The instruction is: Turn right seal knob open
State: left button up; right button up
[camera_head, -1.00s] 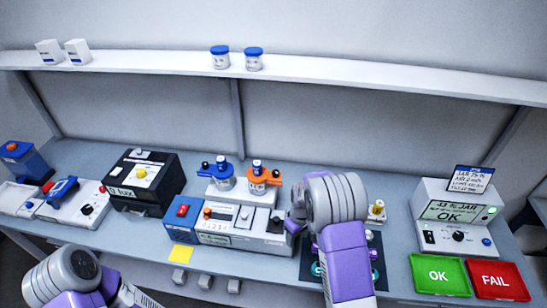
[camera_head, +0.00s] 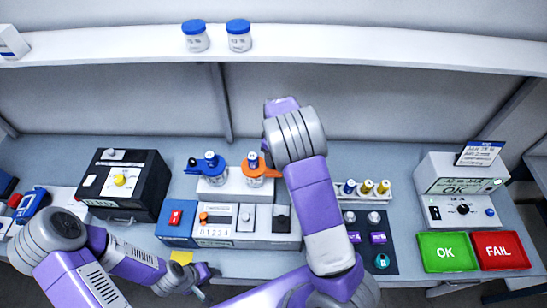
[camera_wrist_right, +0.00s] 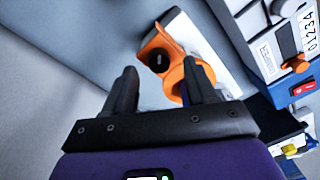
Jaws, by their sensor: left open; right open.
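A white stand (camera_head: 232,185) holds a blue fixture (camera_head: 211,165) on the left and an orange fixture (camera_head: 256,168) on the right. The orange fixture also shows in the right wrist view, with a round dark knob (camera_wrist_right: 158,60) on it. My right gripper (camera_wrist_right: 162,88) is open and its fingers point toward the orange fixture, with no grip on the knob visible. In the head view my right arm hides the gripper and the fixture's right side. My left gripper (camera_head: 203,278) is open and empty low at the table's front edge.
A device with a counter display (camera_head: 216,230) stands in front of the stand. A black box (camera_head: 125,185) is to the left. A rack of small vials (camera_head: 367,188) and a dark panel (camera_head: 380,250) lie right of my right arm. Jars (camera_head: 195,36) stand on the shelf.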

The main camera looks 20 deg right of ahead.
jog(key=f, duration=0.3)
jog(key=shift+w+f, duration=0.2)
jog(key=shift+w, duration=0.05)
jog(key=shift+s, duration=0.1)
jog(key=shift+c, duration=0.4)
grip_shut()
